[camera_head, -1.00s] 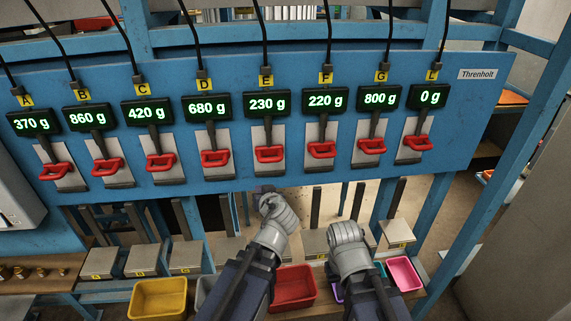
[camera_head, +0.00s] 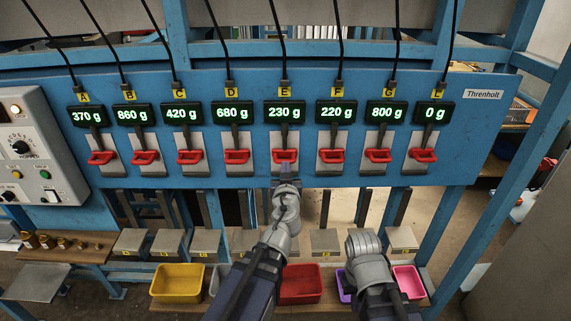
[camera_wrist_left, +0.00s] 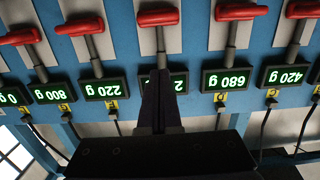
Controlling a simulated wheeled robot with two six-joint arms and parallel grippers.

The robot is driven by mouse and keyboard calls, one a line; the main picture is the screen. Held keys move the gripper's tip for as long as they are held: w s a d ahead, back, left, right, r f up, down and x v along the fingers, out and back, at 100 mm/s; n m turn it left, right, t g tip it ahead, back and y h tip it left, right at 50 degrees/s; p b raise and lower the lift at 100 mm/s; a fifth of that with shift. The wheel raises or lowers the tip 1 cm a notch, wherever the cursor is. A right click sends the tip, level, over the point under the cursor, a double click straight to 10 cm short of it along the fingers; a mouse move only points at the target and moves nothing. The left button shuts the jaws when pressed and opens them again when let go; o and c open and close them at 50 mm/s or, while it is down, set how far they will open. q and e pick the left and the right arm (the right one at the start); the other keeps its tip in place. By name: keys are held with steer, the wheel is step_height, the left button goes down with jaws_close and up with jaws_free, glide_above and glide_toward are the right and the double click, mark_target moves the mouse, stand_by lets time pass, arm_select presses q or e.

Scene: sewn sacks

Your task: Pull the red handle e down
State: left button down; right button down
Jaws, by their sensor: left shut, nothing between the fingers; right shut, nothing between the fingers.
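Red handle E (camera_head: 285,155) sits on its grey plate under the 230 g display (camera_head: 285,112) marked E (camera_head: 285,90). My left gripper (camera_head: 287,172) is shut and empty, with its tip just below handle E in the head view. In the left wrist view, which is upside down, its fingers (camera_wrist_left: 160,95) cover part of the 230 g display, and handle E (camera_wrist_left: 158,17) shows beyond the tips. I cannot tell whether the fingers touch the handle. My right gripper (camera_head: 365,243) is low at the right, shut and empty, its fingertips hard to make out.
Similar red handles flank E: D (camera_head: 237,156) on the left and F (camera_head: 331,155) on the right. Below the blue board (camera_head: 470,130) stand grey scale boxes and coloured bins, including a red bin (camera_head: 300,285) and a yellow bin (camera_head: 178,283). A control box (camera_head: 35,150) is at the left.

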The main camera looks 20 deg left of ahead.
arm_select(q)
steer(key=w+a+f+b, duration=0.3)
steer(key=w+f+b, duration=0.1)
steer(key=w, duration=0.6)
steer(key=shift+f+b, duration=0.35)
steer(key=shift+f, duration=0.05)
step_height(320, 180, down, 6)
steer(key=b, duration=0.5)
steer(key=shift+r+b, duration=0.25)
steer(key=shift+b, duration=0.1)
